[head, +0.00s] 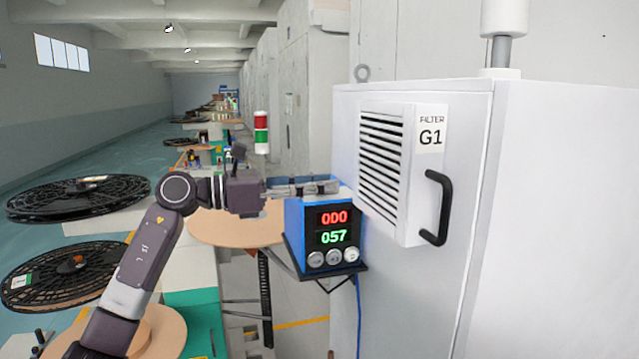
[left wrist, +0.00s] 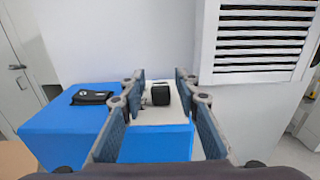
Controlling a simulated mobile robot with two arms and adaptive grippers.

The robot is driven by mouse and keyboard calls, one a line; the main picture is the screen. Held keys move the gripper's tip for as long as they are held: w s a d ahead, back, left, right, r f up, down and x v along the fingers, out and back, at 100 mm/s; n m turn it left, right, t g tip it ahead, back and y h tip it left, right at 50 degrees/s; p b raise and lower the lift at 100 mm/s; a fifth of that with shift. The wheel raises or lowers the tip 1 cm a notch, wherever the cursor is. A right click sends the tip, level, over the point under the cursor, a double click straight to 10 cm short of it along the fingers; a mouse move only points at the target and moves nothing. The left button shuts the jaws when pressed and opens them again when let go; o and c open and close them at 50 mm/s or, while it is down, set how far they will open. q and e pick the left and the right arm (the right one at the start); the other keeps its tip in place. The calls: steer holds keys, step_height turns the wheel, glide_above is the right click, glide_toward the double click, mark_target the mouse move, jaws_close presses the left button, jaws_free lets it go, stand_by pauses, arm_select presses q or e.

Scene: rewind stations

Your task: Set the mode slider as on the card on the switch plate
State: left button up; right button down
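A blue control box (head: 294,222) with red and green number displays, reading 000 and 057, stands on a dark shelf beside the white cabinet. In the left wrist view its blue top (left wrist: 62,125) carries a pale plate (left wrist: 150,117) with a small black block (left wrist: 160,95), which may be the slider's knob. My left gripper (head: 328,187) is over the box top. In the left wrist view my left gripper (left wrist: 161,80) is open, its fingers on either side of the black block, with gaps visible. I cannot make out a mode card or slider markings. My right gripper is not in view.
A flat black fitting (left wrist: 92,97) lies left of the plate. The white cabinet (head: 420,290) with a louvred filter box (head: 382,165) and black handle (head: 436,207) stands close right. A round tan table (head: 230,228) and black reels (head: 75,197) are left.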

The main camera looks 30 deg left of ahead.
mark_target(337, 195)
arm_select(q)
jaws_close()
steer(key=shift+w+d, duration=0.1)
steer(key=p+x, duration=0.1)
steer(key=x, duration=0.2)
steer(key=shift+r, duration=0.2)
steer(key=shift+w+d+f+p, duration=0.1)
steer(key=shift+w+d+p, duration=0.1)
steer(key=shift+w+p, duration=0.1)
steer(key=shift+s, duration=0.15)
